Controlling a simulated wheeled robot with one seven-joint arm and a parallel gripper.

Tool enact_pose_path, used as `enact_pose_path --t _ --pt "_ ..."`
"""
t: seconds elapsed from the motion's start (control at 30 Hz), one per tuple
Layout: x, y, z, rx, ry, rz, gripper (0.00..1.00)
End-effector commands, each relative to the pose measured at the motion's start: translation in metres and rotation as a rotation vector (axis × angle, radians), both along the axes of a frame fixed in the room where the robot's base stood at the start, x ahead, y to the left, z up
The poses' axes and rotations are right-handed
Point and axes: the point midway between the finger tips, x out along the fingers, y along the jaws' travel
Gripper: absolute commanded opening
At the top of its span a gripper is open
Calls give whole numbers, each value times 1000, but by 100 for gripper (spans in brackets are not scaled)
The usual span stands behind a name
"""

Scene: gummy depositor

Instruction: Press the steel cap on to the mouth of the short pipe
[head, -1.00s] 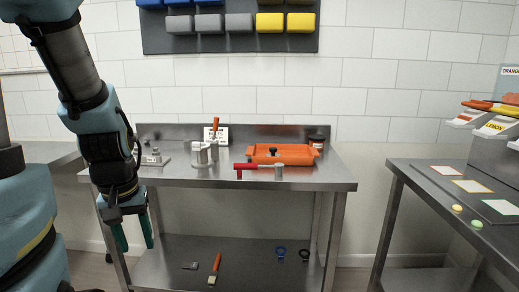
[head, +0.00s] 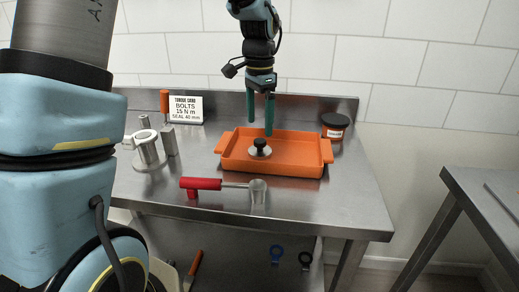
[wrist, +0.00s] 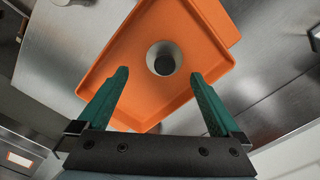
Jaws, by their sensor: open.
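The steel cap (head: 260,150) is a flat silvery disc with a black knob on top. It lies knob up in the orange tray (head: 226,158), and the wrist view shows it from above (wrist: 164,58). My gripper (head: 259,120) points down over the tray with its two green fingers apart and empty. Its fingertips are above the cap, not around the knob. In the wrist view the cap shows between and beyond the fingertips (wrist: 160,76). The short pipe (head: 147,150) seems to be the upright steel stub with a flanged base, left of the tray.
A red-handled tool (head: 203,184) lies along the bench's front. A torque card sign (head: 185,108), an orange-handled tool (head: 165,102) and a steel block (head: 169,140) stand near the pipe. The bench's right end is clear.

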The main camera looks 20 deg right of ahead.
Motion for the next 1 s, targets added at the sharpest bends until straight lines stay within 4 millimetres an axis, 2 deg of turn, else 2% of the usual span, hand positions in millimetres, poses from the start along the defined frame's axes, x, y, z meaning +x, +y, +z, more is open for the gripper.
enact_pose_path --t 0.1,0.37,0.63,0.77,0.97,1.0 --pt "0 1 -17 2 2 2 100" --pt "1 1 -37 2 1 5 100" --pt "4 -1 -74 1 0 5 100" --pt "4 -1 -81 -1 -1 5 100" --pt "4 -1 -82 -2 -2 6 100" --pt "4 -1 -82 -2 -2 6 96"
